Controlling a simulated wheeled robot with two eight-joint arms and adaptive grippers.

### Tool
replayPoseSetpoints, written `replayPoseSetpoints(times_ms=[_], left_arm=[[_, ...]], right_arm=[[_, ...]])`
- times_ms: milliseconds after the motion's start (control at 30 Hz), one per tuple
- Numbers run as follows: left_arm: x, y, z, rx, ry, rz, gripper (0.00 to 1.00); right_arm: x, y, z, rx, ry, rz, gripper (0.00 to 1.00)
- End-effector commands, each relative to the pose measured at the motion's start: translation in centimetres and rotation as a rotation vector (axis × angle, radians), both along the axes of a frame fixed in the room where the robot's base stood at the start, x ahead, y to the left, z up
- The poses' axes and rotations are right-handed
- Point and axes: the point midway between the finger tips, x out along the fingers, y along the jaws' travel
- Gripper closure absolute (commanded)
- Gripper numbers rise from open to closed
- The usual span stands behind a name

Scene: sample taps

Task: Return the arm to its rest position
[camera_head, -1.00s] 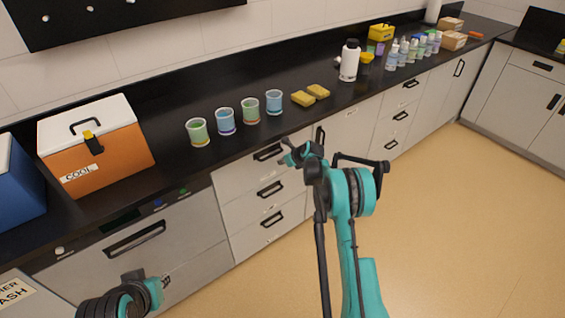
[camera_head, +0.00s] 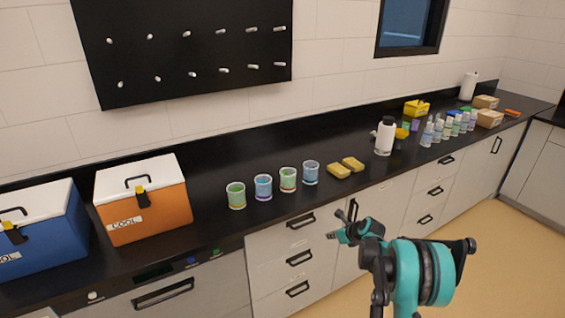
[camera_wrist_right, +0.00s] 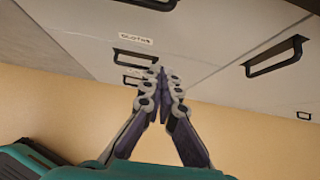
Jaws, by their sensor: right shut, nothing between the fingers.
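My right arm (camera_head: 420,272) is teal and black and stands at the lower right of the head view. Its gripper (camera_head: 333,236) points left, in front of the drawer fronts and below the counter edge. In the right wrist view the two fingers (camera_wrist_right: 164,80) come together at their tips, with nothing between them. Drawer fronts with black handles lie beyond them. My left gripper does not show in the head view now.
The black counter (camera_head: 225,238) holds a blue cooler (camera_head: 45,243), an orange cooler (camera_head: 150,208), several coloured cups (camera_head: 264,187), yellow sponges (camera_head: 340,171) and a white bottle (camera_head: 384,138). Several small bottles stand farther right. Open floor (camera_head: 500,245) lies at the lower right.

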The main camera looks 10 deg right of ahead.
Motion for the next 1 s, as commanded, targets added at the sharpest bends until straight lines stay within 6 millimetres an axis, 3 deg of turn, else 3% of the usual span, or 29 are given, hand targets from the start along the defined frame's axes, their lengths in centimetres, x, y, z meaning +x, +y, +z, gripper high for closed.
replayPoseSetpoints(times_ms=[167, 267, 400, 600, 800, 1000], left_arm=[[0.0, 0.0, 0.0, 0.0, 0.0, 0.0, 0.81], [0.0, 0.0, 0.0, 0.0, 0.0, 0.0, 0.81], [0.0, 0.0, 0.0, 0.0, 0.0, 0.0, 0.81], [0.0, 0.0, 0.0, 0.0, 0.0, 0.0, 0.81], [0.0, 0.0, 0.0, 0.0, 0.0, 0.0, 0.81], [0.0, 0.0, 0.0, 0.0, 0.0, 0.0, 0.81]], right_arm=[[-1.9, 1.9, 3.8, -0.143, -0.029, 0.14, 1.0], [-4.5, 3.8, 7.5, -0.308, -0.061, 0.304, 1.0], [-9.2, 6.5, 12.2, -0.56, -0.109, 0.566, 1.0], [-17.2, 9.8, 16.8, -0.908, -0.175, 0.951, 1.0], [-26.0, 12.1, 18.8, -1.241, -0.235, 1.352, 1.0], [-34.3, 13.3, 18.2, -1.55, -0.286, 1.76, 1.0]])
